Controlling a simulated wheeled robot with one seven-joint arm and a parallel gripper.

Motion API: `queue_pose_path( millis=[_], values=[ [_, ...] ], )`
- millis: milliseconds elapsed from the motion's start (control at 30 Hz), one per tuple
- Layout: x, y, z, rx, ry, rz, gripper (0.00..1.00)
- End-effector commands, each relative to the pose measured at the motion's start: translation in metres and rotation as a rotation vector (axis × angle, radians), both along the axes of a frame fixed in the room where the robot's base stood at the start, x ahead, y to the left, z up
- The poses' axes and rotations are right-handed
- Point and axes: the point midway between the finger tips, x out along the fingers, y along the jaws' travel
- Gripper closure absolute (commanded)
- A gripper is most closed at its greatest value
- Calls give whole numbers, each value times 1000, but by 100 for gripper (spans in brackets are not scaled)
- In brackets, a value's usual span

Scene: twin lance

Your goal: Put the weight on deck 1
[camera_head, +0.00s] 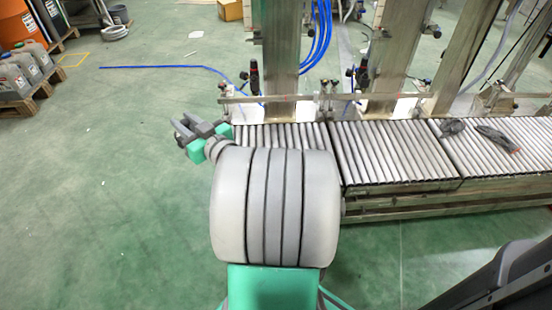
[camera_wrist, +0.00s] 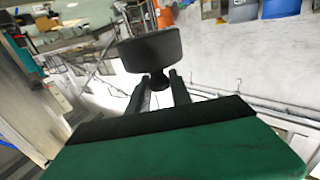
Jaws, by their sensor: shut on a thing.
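In the wrist view a dark, short cylindrical weight (camera_wrist: 150,47) with a knob sits at the tips of my gripper (camera_wrist: 159,84). The two fingers are closed around the knob. In the head view my gripper (camera_head: 190,127) is at the left end of the roller line, and I cannot clearly make out the weight there. The roller line has a left roller section (camera_head: 283,135), a middle roller section (camera_head: 385,152) and a right roller section (camera_head: 510,160). No label shows which one is deck 1. My arm hides part of the left section.
Dark objects lie on the right section, one near its left end (camera_head: 452,126) and one farther right (camera_head: 495,138). Metal posts (camera_head: 282,45) and a rail stand behind the rollers. Grey jugs (camera_head: 12,80) stand at the far left. The green floor (camera_head: 110,170) left of my arm is clear.

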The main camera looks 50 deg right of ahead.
Motion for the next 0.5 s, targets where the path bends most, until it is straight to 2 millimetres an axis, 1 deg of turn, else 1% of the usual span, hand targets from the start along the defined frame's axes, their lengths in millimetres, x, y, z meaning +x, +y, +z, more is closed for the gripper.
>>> queue_pose_path(
  millis=[33,100,167,200,267,300,367,400,500],
  values=[
    [-8,-24,-18,3,-1,-56,100],
    [-20,-55,-38,3,-1,-132,100],
    [-33,-81,-54,3,-2,-198,100],
    [-42,-97,-66,3,-2,-242,100],
    [-58,-120,-83,4,-1,-307,100],
    [-69,-134,-95,4,-2,-351,100],
    [-86,-155,-112,3,-2,-416,100],
    [-98,-167,-123,4,-2,-458,100],
    [-127,-194,-149,2,-3,-556,100]
  ],
)
